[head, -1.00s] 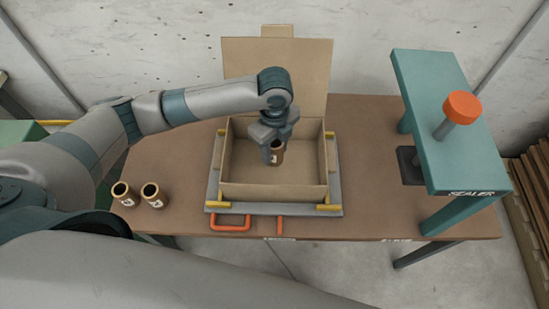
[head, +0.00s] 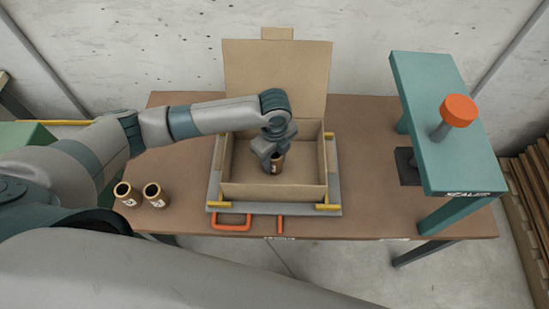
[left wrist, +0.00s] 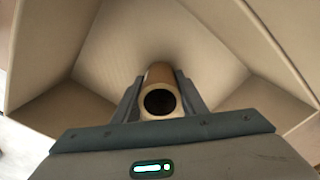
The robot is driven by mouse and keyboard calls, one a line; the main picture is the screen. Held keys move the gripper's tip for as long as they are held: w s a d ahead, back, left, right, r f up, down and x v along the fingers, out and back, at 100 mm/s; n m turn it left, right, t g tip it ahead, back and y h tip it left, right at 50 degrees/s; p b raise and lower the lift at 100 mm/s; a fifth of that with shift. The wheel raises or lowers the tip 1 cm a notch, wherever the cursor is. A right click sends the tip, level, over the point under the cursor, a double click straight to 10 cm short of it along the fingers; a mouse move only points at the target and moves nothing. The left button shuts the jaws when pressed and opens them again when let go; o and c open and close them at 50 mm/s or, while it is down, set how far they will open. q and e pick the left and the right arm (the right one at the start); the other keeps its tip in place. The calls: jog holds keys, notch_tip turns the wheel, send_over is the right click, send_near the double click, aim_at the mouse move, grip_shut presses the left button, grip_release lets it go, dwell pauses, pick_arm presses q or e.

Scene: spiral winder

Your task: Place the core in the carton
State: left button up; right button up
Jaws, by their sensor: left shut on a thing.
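The carton (head: 240,189) is an open brown box with its lid (head: 276,75) raised at the back. My left gripper (head: 273,160) is down inside the carton and shut on a brown core (head: 277,164), a short hollow tube held upright. In the left wrist view the core (left wrist: 160,100) sits between the fingers, its open end facing the camera, with the carton's walls around it. Whether the core's lower end touches the carton floor is hidden. Two more cores, one at the left (head: 124,194) and one beside it (head: 153,195), stand on the table. My right gripper is not in view.
The carton sits in a grey tray (head: 212,199) with yellow corner pieces and an orange handle (head: 232,222) at the front. A teal sealer (head: 440,130) with an orange knob (head: 458,110) stands at the right. The table (head: 365,150) is clear between them.

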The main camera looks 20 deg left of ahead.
pick_arm(q)
jog(key=shift+f, duration=0.1)
jog(key=o, duration=1.1)
jog(key=shift+c, duration=0.2)
notch_tip(320, 180, up, 11)
jog(key=b, duration=0.3)
jog(key=shift+d, duration=0.1)
jog(key=shift+r, duration=0.65)
